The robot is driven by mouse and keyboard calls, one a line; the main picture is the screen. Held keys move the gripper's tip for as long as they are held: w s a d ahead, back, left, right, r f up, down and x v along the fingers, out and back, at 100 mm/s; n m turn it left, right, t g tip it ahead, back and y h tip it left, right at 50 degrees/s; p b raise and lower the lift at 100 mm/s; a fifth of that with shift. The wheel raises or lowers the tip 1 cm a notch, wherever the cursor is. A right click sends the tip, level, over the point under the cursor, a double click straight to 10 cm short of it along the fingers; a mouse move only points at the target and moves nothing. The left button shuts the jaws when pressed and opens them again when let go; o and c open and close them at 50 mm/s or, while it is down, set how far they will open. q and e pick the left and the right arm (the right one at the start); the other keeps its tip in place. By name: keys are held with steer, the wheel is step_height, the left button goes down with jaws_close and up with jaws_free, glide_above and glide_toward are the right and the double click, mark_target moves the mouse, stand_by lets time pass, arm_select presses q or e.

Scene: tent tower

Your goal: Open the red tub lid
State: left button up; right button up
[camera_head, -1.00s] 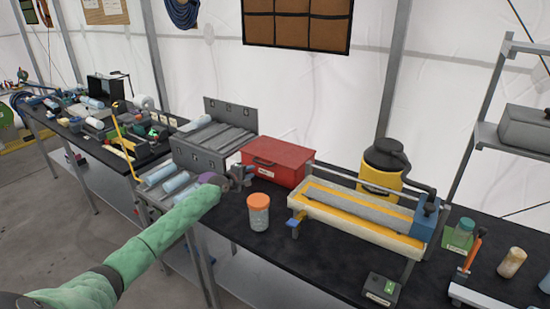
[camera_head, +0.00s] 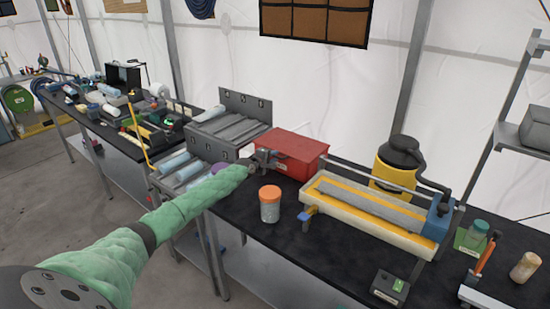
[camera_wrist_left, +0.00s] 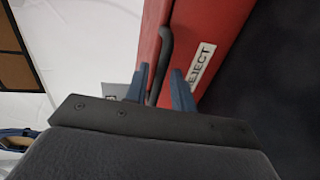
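The red tub (camera_head: 298,146) stands at the back of the black table with its lid down. In the left wrist view the red tub (camera_wrist_left: 222,28) shows its black handle (camera_wrist_left: 166,42) and a white REJECT label (camera_wrist_left: 201,64). My left gripper (camera_head: 264,157) is at the tub's front left side. In the left wrist view the blue fingers of my left gripper (camera_wrist_left: 161,72) are apart, with the handle's lower end between them. I cannot tell whether either finger touches the handle. My right gripper is in no view.
An orange-lidded jar (camera_head: 270,205) stands in front of the tub. A yellow-edged trough (camera_head: 320,205) is to its right, with a yellow and black container (camera_head: 392,172) behind. A grey roller rack (camera_head: 230,130) is at left.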

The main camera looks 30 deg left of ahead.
arm_select(q)
steer(key=shift+w+f, duration=0.2)
steer(key=shift+w, duration=0.5)
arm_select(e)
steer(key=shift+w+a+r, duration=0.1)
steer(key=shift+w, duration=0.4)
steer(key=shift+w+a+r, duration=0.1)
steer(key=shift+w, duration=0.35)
arm_select(q)
jaws_close()
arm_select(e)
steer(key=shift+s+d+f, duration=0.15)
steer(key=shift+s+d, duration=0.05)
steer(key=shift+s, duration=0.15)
arm_select(q)
steer(key=shift+w+b, duration=0.1)
steer(key=shift+b, duration=0.25)
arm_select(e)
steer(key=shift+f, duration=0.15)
